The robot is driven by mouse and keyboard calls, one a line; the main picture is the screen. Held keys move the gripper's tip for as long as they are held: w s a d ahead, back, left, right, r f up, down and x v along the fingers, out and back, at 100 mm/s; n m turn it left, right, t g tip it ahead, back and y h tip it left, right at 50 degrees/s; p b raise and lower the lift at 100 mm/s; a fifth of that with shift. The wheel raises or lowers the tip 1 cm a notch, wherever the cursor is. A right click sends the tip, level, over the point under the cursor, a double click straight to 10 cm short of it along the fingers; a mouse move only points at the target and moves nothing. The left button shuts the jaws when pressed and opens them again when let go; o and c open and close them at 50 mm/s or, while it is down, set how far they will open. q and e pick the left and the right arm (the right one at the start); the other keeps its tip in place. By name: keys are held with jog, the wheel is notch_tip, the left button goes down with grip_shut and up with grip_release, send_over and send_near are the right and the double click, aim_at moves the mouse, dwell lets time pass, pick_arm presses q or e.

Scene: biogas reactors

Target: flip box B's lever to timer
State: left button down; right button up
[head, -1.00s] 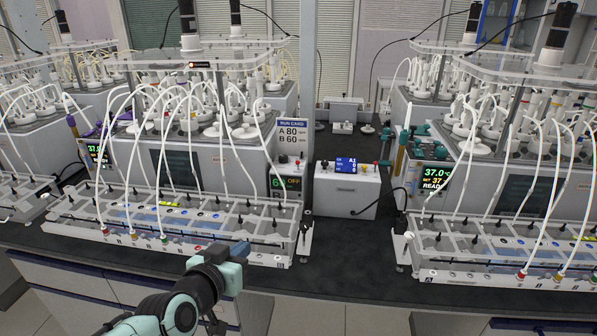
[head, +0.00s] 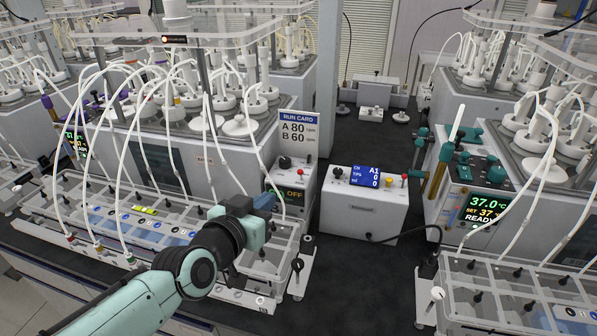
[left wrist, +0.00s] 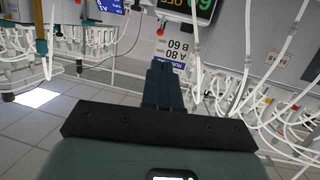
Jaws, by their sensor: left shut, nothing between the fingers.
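A grey control box (head: 268,190) with a dark display reading OFF stands at the right end of the left reactor. It has a black knob (head: 285,161) and a small red part (head: 302,171) on it. Its lit display (left wrist: 192,10) shows inverted at the top of the left wrist view. No letter B is readable on it, and I cannot make out a lever. My left gripper (head: 264,201) is shut and empty, in front of this box and over the clear rack; its blue fingers (left wrist: 163,84) point towards the box. My right gripper is not in view.
A run card (head: 299,133) reading A 80, B 60 stands above the box. A white box (head: 362,205) with a blue screen is to the right. Thin white tubes arch over the clear rack (head: 172,225).

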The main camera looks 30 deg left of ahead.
aim_at(299, 172)
pick_arm(q)
jog(key=shift+s, duration=0.2)
jog(key=shift+w, duration=0.1)
jog(key=p+x, duration=0.2)
jog(key=x, duration=1.2)
jog(key=shift+r+p, duration=0.15)
jog(key=shift+p, duration=0.5)
jog(key=shift+w+r+p, duration=0.1)
jog(key=shift+p, duration=0.25)
jog(key=shift+w+g, duration=0.1)
jog(key=shift+g, duration=0.2)
